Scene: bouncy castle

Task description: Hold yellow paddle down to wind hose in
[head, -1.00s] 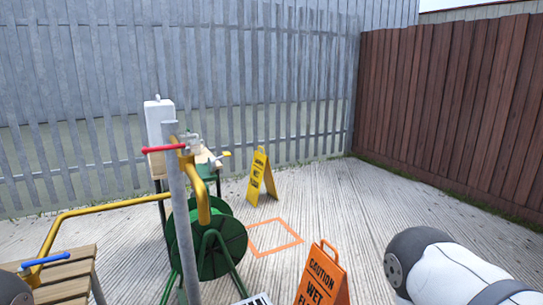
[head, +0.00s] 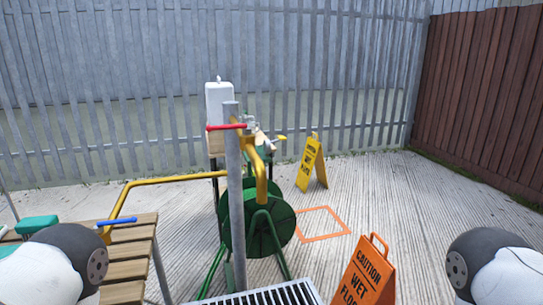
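A green hose reel (head: 283,223) stands on a green frame behind a grey metal post (head: 236,200). A small yellow paddle-like lever (head: 280,138) sticks out to the right by the wooden stand behind the post. I cannot tell if it is up or pressed. A yellow pipe or hose (head: 165,183) runs from the bench at left to the post, and a bent yellow length (head: 260,178) drops in front of the reel. Wound hose cannot be made out on the drum. Only white and dark arm parts of mine show at the lower corners; neither gripper is in view.
A red handle (head: 226,127) crosses the post and a blue one (head: 116,221) sits by the slatted bench (head: 128,270). An orange caution sign (head: 366,275), a floor grate (head: 270,296) and a yellow sign (head: 311,163) stand around. An orange square (head: 322,223) marks clear decking.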

